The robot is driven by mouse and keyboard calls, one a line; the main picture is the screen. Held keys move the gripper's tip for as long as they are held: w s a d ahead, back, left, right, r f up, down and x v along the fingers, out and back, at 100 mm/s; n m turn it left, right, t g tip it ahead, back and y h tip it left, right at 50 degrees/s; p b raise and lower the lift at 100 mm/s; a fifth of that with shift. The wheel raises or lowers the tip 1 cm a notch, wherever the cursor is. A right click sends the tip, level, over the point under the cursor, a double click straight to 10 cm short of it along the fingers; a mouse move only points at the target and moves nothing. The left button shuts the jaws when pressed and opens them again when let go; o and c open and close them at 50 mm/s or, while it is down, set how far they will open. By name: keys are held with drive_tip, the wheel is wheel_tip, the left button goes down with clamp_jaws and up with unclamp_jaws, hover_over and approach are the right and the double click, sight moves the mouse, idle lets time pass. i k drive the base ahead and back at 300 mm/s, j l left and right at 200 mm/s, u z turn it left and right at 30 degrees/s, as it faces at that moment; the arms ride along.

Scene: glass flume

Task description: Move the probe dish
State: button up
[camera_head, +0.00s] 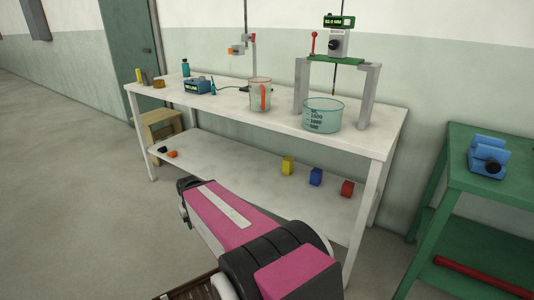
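A wide clear glass dish (323,116) with dark volume marks and a teal tint stands upright on the right part of the white table top (225,110). It is the likely probe dish, though no label names it. A grey stand (369,97) with a green crossbar straddles it. A thin rod (334,79) hangs from the gauge (338,43) down behind the dish's rim; I cannot tell whether its tip is inside. My pink and black arm shows at the bottom centre, apart from the dish. My gripper is not in view.
A beaker (260,95) with a red strip stands left of the dish. A small blue device (197,86) and bottles are farther left. Yellow, blue and red blocks (347,189) rest on the lower shelf. A green bench (495,187) with a blue vise (487,157) stands right.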

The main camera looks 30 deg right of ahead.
sight(319, 115)
drive_tip(key=z, duration=1.8)
